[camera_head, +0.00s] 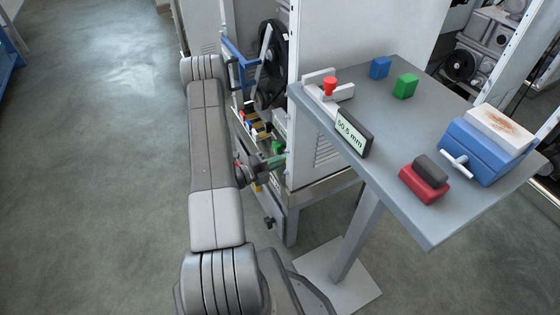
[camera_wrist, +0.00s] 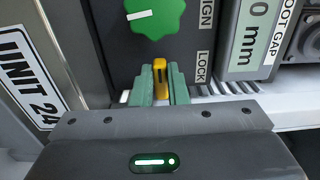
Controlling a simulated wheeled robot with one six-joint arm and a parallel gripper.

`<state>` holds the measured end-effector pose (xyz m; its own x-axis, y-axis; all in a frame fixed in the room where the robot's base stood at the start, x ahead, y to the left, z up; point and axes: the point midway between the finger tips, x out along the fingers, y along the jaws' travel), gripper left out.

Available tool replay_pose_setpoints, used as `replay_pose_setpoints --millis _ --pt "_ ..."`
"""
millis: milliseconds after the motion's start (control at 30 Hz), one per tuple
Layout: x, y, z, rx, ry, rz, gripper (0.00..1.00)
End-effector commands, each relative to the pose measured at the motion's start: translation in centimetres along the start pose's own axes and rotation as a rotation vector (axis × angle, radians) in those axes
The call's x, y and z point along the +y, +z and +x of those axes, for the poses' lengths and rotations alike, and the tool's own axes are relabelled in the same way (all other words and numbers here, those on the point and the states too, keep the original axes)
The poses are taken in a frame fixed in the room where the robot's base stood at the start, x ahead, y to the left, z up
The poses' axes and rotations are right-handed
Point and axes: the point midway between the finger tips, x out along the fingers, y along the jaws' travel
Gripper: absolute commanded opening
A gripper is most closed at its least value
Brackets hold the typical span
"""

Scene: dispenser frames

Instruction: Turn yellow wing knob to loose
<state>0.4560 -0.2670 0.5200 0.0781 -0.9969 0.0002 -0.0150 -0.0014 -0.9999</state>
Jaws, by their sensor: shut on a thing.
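The yellow wing knob (camera_wrist: 160,76) stands between the two green fingers of my gripper (camera_wrist: 161,88) in the wrist view. The fingers are shut on it, one on each side. Its long side runs up and down in that picture. The word LOCK is printed on the dark panel just right of it. The fingers hide its lower part. In the head view my gripper (camera_head: 275,161) reaches to the front of the grey cabinet, beside the table; the yellow knob cannot be made out there.
A green knob (camera_wrist: 155,18) with a white mark sits just above the yellow one. A display (camera_wrist: 252,35) reading mm is to the right. A UNIT 24 label (camera_wrist: 30,75) is at left. In the head view, a grey table (camera_head: 420,215) stands close right of my arm.

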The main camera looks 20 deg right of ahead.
Motion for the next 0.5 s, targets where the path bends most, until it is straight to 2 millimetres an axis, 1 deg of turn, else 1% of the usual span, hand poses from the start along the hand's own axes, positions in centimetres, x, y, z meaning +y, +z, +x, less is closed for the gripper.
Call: replay_pose_setpoints --millis 33,67,100,367,500 --pt "0.07 0.03 -0.06 -0.002 0.002 -0.002 0.16" --pt "0.07 0.03 -0.06 -0.002 0.002 -0.002 0.21" --pt "0.07 0.03 -0.06 -0.002 0.002 -0.002 0.23" --pt "0.03 0.02 -0.07 -0.001 0.001 -0.001 0.23" --pt "0.00 0.06 -0.73 -0.002 0.001 -0.001 0.23"
